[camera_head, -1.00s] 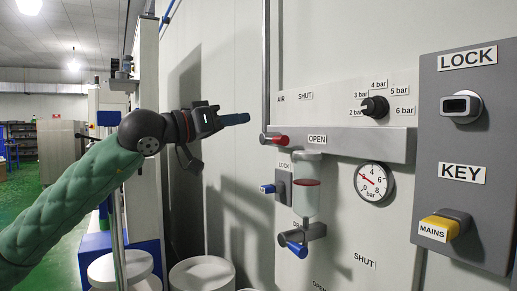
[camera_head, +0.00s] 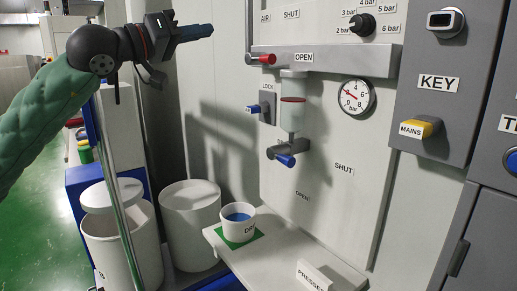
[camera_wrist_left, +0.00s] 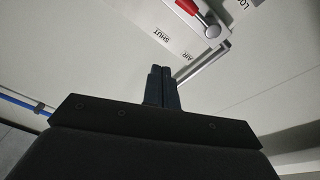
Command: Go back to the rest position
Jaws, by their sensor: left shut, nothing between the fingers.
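My left gripper (camera_head: 196,33) is in the upper left of the head view, on the green-sleeved left arm. Its dark fingers are together with nothing between them, pointing right toward the panel and apart from it. In the left wrist view its closed fingers (camera_wrist_left: 162,86) show at the centre. The red air handle (camera_head: 262,59) is to the right of the fingertips; it also shows in the left wrist view (camera_wrist_left: 194,10). My right gripper is not in view.
The panel carries a black knob (camera_head: 362,24), a gauge (camera_head: 357,97) and a blue-handled valve (camera_head: 285,158). A white cup (camera_head: 238,224) with blue contents stands on a green square on a shelf (camera_head: 285,262). White drums (camera_head: 190,226) stand at the left.

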